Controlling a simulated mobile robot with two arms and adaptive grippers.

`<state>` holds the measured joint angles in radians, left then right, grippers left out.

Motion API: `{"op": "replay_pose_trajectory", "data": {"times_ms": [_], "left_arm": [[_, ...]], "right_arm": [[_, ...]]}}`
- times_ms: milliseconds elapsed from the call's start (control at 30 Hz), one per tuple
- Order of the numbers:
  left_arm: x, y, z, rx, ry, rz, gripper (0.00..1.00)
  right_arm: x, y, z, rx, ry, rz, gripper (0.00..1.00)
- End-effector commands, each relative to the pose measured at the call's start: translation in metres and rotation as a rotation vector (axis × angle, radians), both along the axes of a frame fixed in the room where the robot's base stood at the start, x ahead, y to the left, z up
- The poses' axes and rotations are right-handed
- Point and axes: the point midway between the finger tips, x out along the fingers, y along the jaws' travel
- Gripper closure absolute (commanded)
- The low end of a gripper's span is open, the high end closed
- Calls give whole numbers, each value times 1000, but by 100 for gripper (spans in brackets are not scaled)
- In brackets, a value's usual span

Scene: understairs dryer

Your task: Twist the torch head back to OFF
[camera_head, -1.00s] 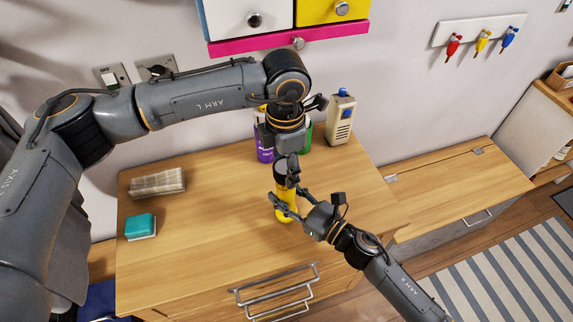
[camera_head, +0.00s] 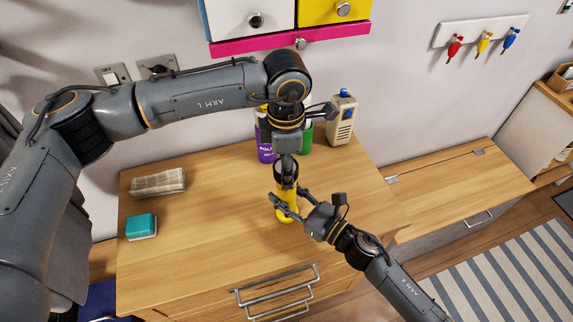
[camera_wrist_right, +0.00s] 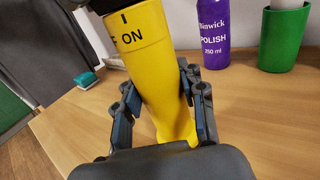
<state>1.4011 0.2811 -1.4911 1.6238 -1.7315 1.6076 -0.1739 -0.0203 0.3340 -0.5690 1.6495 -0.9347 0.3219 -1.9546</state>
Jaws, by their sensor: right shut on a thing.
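The yellow torch (camera_head: 287,205) stands upright on the wooden top, with its dark head uppermost. In the right wrist view the torch body (camera_wrist_right: 160,75) shows "ON" and part of another word to its left. A short dark mark sits just above "ON", slightly left of its middle. My right gripper (camera_head: 287,207) is shut on the torch body from the right; its two fingers also show either side of it in the wrist view (camera_wrist_right: 160,105). My left gripper (camera_head: 287,180) points down at the torch head from above. Its fingertips are too small and overlapped to read.
A purple polish bottle (camera_wrist_right: 213,35) and a green container (camera_wrist_right: 285,40) stand behind the torch. A beige device (camera_head: 342,120) stands at the back right. A teal sponge (camera_head: 141,226) and a pale folded cloth (camera_head: 158,182) lie at left. The front middle is clear.

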Motion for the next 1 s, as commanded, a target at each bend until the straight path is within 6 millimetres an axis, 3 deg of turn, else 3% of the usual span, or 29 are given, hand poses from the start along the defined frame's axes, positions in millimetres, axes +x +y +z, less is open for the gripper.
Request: {"op": "replay_pose_trajectory", "data": {"times_ms": [100, 133, 233, 667, 1000], "left_arm": [[2, 6, -5, 18, 1, 9, 80], [2, 6, -5, 18, 1, 9, 44], [1, 5, -4, 15, 1, 8, 25], [1, 1, 7, 5, -2, 2, 25], [2, 2, 74, 6, -4, 3, 25]], "right_arm": [[1, -1, 1, 4, -2, -2, 100], [1, -1, 1, 4, -2, -2, 100], [1, -1, 1, 3, -1, -1, 100], [0, 0, 0, 0, 0, 0, 100], [0, 0, -1, -1, 1, 0, 100]]}}
